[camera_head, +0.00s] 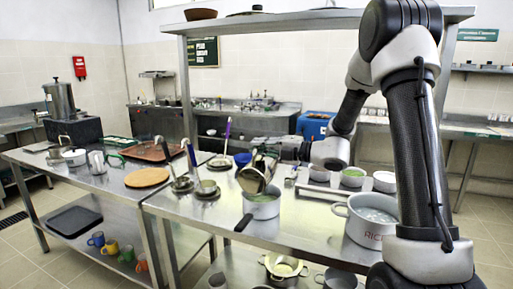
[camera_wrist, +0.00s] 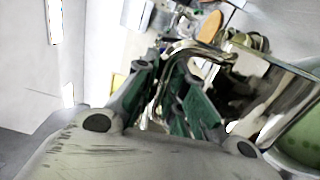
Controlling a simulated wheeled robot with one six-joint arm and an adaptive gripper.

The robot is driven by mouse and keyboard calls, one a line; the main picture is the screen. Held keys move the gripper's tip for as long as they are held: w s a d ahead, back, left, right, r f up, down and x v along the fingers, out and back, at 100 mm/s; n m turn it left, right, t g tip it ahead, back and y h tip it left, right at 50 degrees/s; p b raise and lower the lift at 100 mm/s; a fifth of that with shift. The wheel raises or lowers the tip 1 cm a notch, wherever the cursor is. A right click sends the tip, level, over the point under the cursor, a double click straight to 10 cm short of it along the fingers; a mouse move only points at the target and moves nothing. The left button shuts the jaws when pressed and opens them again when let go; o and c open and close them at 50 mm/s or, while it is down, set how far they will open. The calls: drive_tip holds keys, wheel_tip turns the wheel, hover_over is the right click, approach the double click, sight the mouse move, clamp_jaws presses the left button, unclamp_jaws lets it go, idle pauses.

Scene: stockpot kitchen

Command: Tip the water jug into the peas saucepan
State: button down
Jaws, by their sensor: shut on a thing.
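The water jug (camera_head: 251,179) is shiny metal and hangs tilted above the peas saucepan (camera_head: 263,209), mouth downward to the left. The saucepan stands on the steel table, with a dark handle toward the front left and green showing inside. My gripper (camera_head: 273,153) is above and behind the saucepan, at the jug. In the wrist view my gripper (camera_wrist: 172,95) has its green-padded fingers on either side of the jug's curved metal handle. The jug's body (camera_wrist: 262,88) is to the right there, with green peas (camera_wrist: 304,138) at the right edge. I cannot make out flowing water.
A large pot marked RICE (camera_head: 371,228) stands to the right of the saucepan. Small bowls (camera_head: 353,177) sit behind it. Ladles in holders (camera_head: 206,188) and a round wooden board (camera_head: 147,177) are to the left. A shelf (camera_head: 300,24) spans overhead.

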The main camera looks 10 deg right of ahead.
drive_tip(key=w+d+m, duration=0.1)
drive_tip(key=w, duration=0.1)
drive_tip(key=w+d+r+m, duration=0.1)
drive_tip(key=m, duration=0.1)
drive_tip(key=shift+w+d+r, duration=0.1)
drive_tip(key=shift+w+d, duration=0.25)
drive_tip(key=shift+w, duration=0.05)
drive_tip(key=shift+w+d+m, duration=0.55)
drive_tip(key=shift+w+m, duration=0.2)
drive_tip(key=shift+m, duration=0.05)
drive_tip(key=shift+w+d+m, duration=0.55)
drive_tip(key=shift+w+m, duration=0.2)
drive_tip(key=shift+m, duration=0.05)
drive_tip(key=shift+s+a, duration=0.1)
idle(1.2)
